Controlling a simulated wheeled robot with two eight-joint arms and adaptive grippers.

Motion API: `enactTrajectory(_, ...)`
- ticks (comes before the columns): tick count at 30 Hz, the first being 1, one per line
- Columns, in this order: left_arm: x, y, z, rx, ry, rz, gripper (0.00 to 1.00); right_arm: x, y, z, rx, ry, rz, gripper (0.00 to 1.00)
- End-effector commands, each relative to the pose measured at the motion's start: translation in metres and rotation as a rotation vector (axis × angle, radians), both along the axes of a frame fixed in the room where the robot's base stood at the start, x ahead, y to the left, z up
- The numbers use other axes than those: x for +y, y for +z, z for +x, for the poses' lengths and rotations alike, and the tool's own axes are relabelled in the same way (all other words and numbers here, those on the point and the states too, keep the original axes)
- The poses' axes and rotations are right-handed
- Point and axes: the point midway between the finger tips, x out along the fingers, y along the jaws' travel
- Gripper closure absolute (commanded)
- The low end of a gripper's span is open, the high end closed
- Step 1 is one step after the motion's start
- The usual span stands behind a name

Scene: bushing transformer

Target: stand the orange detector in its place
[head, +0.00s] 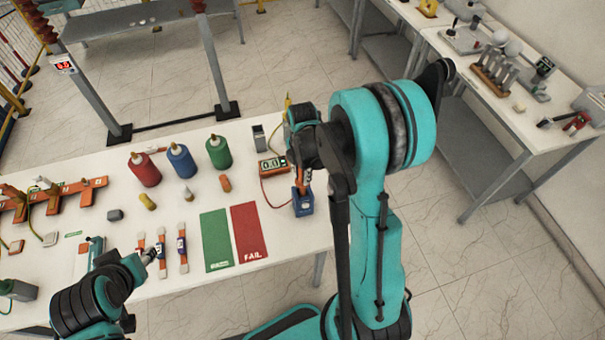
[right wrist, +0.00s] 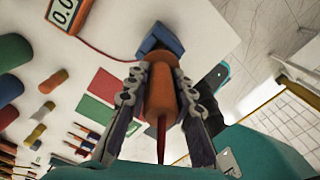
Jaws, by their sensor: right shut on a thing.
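The orange detector (right wrist: 161,92) is between the fingers of my right gripper (right wrist: 158,85), which is shut on it. Its thin dark red tip points toward the bottom of the right wrist view. The blue holder (right wrist: 160,40) is at the detector's far end. In the head view, a bit of the orange detector (head: 302,185) shows right above the blue holder (head: 303,204), at the table's right end. I cannot tell whether the detector's end is inside the holder or just over it.
A meter (head: 272,165) with a red wire lies beside the holder. Green (head: 216,240) and red (head: 249,233) mats lie to its left. Red, blue and green bottles (head: 181,161) stand farther back. A second table (head: 500,110) is at the right.

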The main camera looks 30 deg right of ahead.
Motion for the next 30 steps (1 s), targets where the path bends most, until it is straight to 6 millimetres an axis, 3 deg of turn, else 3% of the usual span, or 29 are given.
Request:
enactTrajectory(29, 0.0, -0.012, 0.0, 0.0, 0.0, 0.0, 0.6, 0.0, -0.011, 0.0, 0.0, 0.0, 0.0, 1.0)
enactTrajectory(30, 0.0, -0.012, 0.0, 0.0, 0.0, 0.0, 0.6, 0.0, -0.011, 0.0, 0.0, 0.0, 0.0, 0.72)
